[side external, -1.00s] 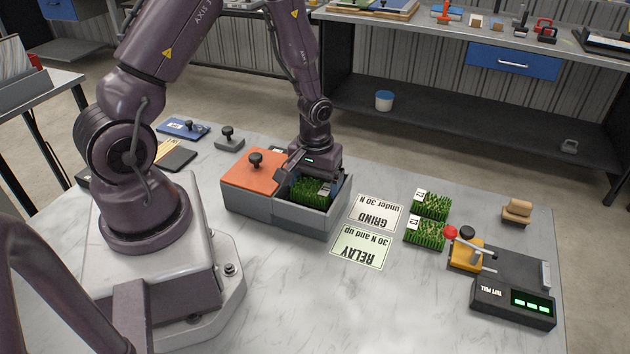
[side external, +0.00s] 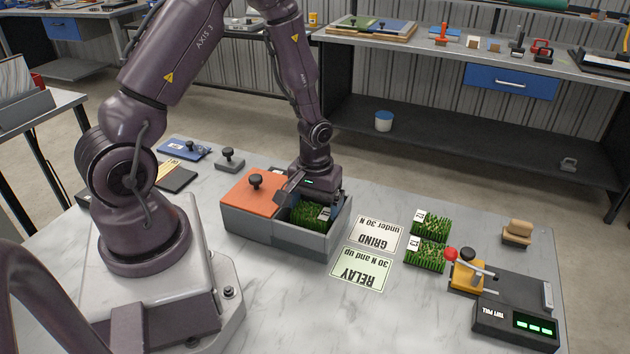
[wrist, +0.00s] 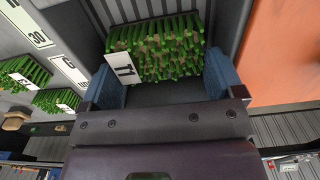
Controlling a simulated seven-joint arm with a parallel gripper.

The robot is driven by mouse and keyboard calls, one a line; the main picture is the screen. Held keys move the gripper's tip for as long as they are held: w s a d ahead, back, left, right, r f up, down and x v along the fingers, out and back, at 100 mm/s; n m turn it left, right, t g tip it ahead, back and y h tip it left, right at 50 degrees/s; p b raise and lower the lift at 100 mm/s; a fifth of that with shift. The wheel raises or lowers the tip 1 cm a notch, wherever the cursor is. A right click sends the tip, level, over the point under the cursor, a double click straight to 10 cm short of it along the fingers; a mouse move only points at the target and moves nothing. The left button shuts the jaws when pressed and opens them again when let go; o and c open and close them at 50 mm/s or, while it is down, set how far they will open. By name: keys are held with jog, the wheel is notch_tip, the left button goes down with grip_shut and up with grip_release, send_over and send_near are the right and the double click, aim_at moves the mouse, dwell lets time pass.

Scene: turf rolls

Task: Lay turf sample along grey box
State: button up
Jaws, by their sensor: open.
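The grey box (side external: 288,243) stands mid-table. A green turf sample (side external: 308,213) with a white tag lies in its open compartment, and it also shows in the wrist view (wrist: 160,55) with its tag at its left. My gripper (side external: 312,202) points down at this compartment. In the wrist view my gripper (wrist: 163,85) is open, its two blue fingers spread wide beside the turf's near end. I cannot tell whether they touch it. Two more tagged turf samples, one behind (side external: 432,223) and one in front (side external: 426,254), lie on the table to the right.
An orange lid (side external: 252,196) with a black knob covers the box's left part. The GRIND card (side external: 375,237) and RELAY card (side external: 360,271) lie right of the box. A pull tester (side external: 510,290) and a tan block (side external: 517,232) stand farther right. The front table is clear.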

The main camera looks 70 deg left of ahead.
jog(key=d+r+m+t, duration=0.1)
jog(key=d+r+t, duration=0.15)
jog(key=r, duration=0.95)
jog(key=d+r+m+t, duration=0.1)
jog(key=d+r+m, duration=0.15)
jog(key=r, duration=0.95)
jog(key=s+d+r+m+t, duration=0.2)
jog(key=s+d+r+m, duration=0.3)
jog(key=s, duration=0.5)
jog(key=shift+s+r, duration=0.15)
jog(key=shift+r, duration=0.3)
jog(key=shift+m, duration=0.25)
